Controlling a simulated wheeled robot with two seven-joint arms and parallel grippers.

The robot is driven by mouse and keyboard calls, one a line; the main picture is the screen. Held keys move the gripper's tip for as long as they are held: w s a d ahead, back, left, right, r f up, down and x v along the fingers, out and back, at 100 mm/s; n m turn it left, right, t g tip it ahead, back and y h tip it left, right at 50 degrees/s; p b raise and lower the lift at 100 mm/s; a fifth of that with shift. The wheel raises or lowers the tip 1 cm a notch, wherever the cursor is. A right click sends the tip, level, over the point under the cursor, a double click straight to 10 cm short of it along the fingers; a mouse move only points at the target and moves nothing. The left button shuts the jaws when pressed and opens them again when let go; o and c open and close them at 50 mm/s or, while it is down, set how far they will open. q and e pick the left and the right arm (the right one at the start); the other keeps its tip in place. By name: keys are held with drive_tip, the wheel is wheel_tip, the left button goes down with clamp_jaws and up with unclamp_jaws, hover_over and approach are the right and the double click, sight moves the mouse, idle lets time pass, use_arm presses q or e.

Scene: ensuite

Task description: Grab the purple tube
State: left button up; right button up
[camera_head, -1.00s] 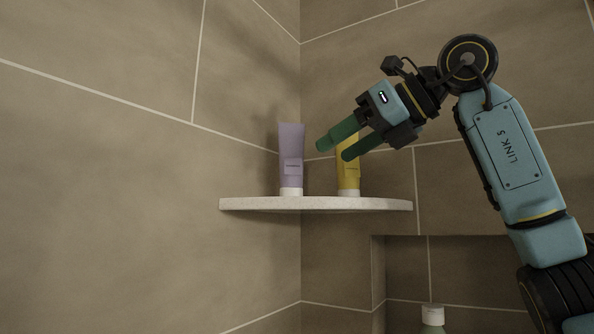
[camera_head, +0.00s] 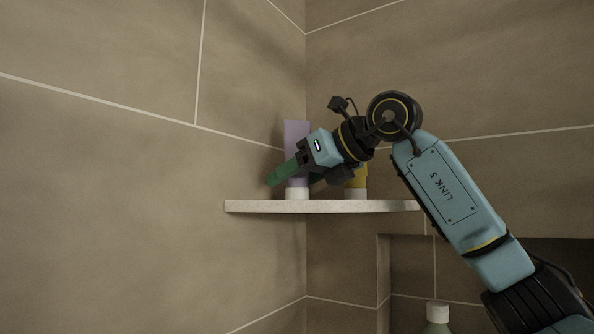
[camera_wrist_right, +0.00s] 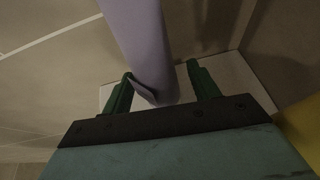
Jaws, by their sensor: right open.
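The purple tube (camera_head: 296,136) stands upright, white cap down, on the corner shelf (camera_head: 322,207). In the head view my right gripper (camera_head: 288,178) crosses in front of its lower part and hides some of it. In the right wrist view the purple tube (camera_wrist_right: 142,42) comes down between the two green fingers (camera_wrist_right: 160,90) of the right gripper. The right gripper is open, with one finger on each side of the tube. A gap shows at the right finger; I cannot tell whether the left finger touches. My left gripper is not in view.
A yellow tube (camera_head: 356,178) stands on the shelf just right of the purple one, partly hidden by my right gripper. Tiled walls meet close behind the shelf. A bottle with a white cap (camera_head: 437,314) stands in a niche below right.

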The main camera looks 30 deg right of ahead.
drive_tip(key=c, duration=1.1)
drive_tip(key=shift+c, duration=0.2)
drive_tip(key=shift+s+r, duration=0.15)
drive_tip(key=shift+r, duration=0.05)
